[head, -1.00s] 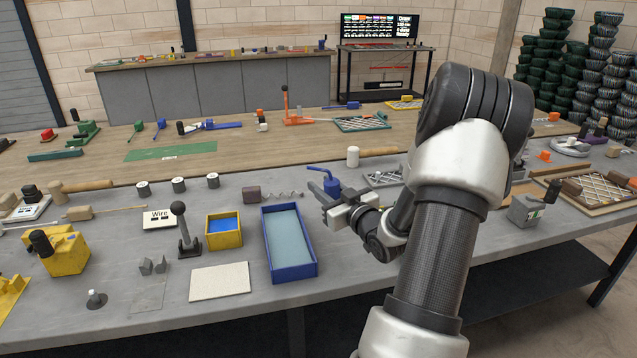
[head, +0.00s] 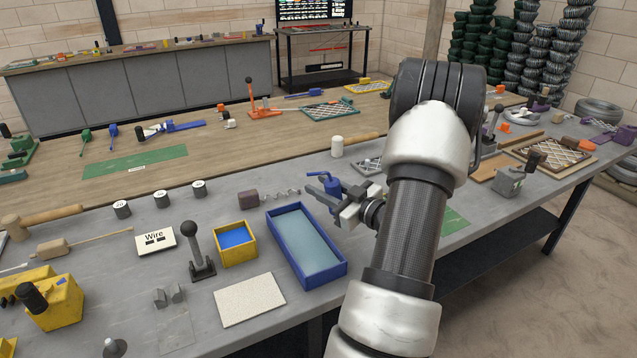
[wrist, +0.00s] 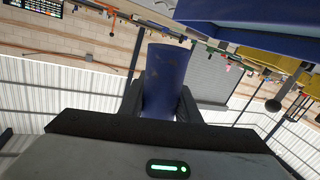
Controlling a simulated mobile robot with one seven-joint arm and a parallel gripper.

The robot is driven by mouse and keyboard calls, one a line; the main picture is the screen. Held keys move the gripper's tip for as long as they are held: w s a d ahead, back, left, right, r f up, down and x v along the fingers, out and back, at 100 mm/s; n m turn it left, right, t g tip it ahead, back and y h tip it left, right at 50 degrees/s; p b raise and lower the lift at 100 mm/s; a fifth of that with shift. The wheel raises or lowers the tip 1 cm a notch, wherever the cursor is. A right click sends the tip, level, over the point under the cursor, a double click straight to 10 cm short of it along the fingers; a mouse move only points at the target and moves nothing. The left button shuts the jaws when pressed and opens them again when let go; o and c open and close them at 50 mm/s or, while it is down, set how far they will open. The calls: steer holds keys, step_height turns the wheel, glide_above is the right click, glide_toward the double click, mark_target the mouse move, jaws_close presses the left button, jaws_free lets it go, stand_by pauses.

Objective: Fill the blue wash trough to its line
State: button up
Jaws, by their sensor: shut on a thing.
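The blue trough (head: 328,278) stands on the grey bench. Its inside is pale blue-grey, and I cannot make out the line or the liquid level. My gripper (head: 326,197) is shut on a blue can (head: 332,184) with a thin spout at its top, just beyond the trough's far right end. The can looks upright in the head view, and its lower part is hidden by the gripper. In the upside-down wrist view, the scuffed blue can (wrist: 165,80) sits between both fingers, and the trough (wrist: 250,15) fills the upper right corner.
Left of the trough are a yellow box with a blue inside (head: 236,257), a black-knobbed lever (head: 196,250) and a pale flat slab (head: 249,300). A coiled rod with a dark handle (head: 249,200) lies close behind. A white cylinder (head: 337,147) stands beyond my gripper.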

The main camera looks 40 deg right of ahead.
steer(key=f+n+b, duration=0.1)
steer(key=f+b, duration=0.1)
steer(key=d+f+n+g+b, duration=0.1)
steer(key=f+b, duration=0.1)
steer(key=d+f+n+h+b, duration=0.1)
steer(key=f+n+b, duration=0.1)
steer(key=f, duration=0.1)
steer(key=shift+s+d+b, duration=0.15)
steer(key=shift+s+b, duration=0.15)
steer(key=shift+r+p, duration=0.35)
steer(key=shift+f+b, duration=0.4)
steer(key=shift+s+d+r+n+g+b, duration=0.1)
steer(key=shift+d+r+n+g+b, duration=0.15)
steer(key=shift+r+n, duration=0.2)
steer(key=shift+d+r+n+g+b, duration=0.1)
steer(key=shift+r+n+g, duration=0.15)
steer(key=shift+r+n, duration=0.2)
stand_by(1.5)
steer(key=shift+d+r+n+h+b, duration=0.2)
steer(key=shift+r+n+h+b, duration=0.45)
steer(key=shift+r+n, duration=0.4)
stand_by(2.8)
